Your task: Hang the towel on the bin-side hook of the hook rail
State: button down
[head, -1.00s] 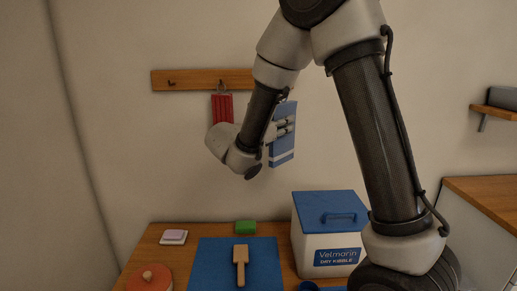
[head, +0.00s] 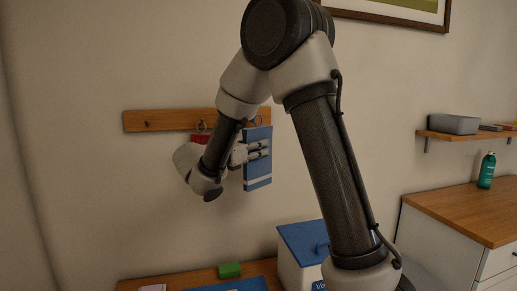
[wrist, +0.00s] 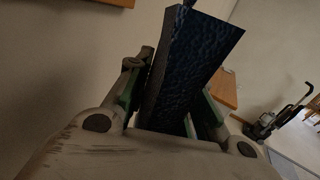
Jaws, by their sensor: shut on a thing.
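The blue towel (head: 258,173), with a pale band near its bottom, hangs upright in my gripper (head: 262,150), whose fingers are shut on it. The wooden hook rail (head: 160,121) is on the wall behind. The towel's top overlaps the rail's right end, and a small loop (head: 258,119) shows above it. I cannot tell whether the loop touches a hook; the bin-side hook is not clearly visible. In the wrist view the towel (wrist: 190,65) stands between the fingers (wrist: 165,105).
A red item (head: 200,139) hangs at the middle of the rail, partly behind my arm. The left hook (head: 147,124) is bare. Below right stands the white bin with a blue lid (head: 303,240). A green block (head: 230,270) lies on the wooden table (head: 190,278).

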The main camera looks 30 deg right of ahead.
jog(key=w+d+f, duration=0.1)
jog(key=w+f, duration=0.1)
jog(key=w, duration=0.6)
jog(key=shift+w+d+f, duration=0.15)
jog(key=shift+d, duration=0.1)
dwell(0.6)
dwell(0.5)
jog(key=c, duration=1.4)
grip_release()
jog(key=shift+w, duration=0.1)
jog(key=o, duration=0.3)
jog(key=shift+w+d+f, duration=0.1)
jog(key=shift+w+f, duration=0.05)
jog(key=shift+o, duration=0.2)
jog(key=v, duration=1.2)
